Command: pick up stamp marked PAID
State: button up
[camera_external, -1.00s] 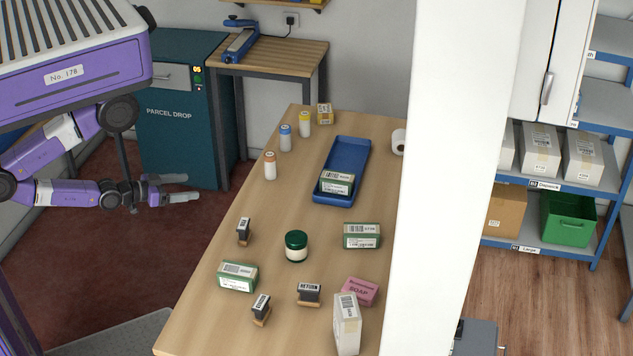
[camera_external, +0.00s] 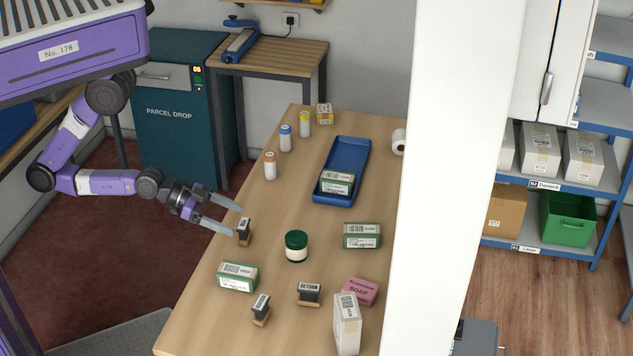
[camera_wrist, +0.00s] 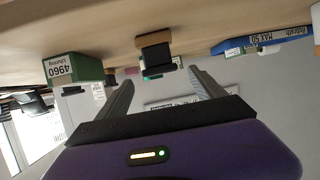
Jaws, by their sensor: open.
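Three small stamps with dark tops and wooden bases stand on the counter (camera_external: 215,310). One stamp (camera_external: 244,230) stands near the counter's left edge; its label is too small to read. A second stamp (camera_external: 261,309) near the front also has a label I cannot read. The third stamp (camera_external: 309,293) is marked RETURN. My gripper (camera_external: 236,221) is open and empty at the left edge, its fingers pointing at the left-edge stamp. In the wrist view, which is upside down, that stamp (camera_wrist: 157,56) shows ahead, between the lines of the open fingers (camera_wrist: 160,76).
A green-and-white box (camera_external: 237,277) is in front of the left-edge stamp, and a green-lidded jar (camera_external: 296,246) is to its right. Bottles (camera_external: 270,166) line the edge behind. A blue tray (camera_external: 362,158) lies further back. Open counter surrounds the stamp.

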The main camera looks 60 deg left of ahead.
aim_at(244, 232)
jog(key=shift+x, duration=1.15)
jog(key=shift+p+x, duration=0.9)
jog(key=shift+x, duration=1.75)
jog(key=shift+a+f, duration=0.1)
jog(key=shift+f, duration=0.1)
jog(key=c, duration=1.5)
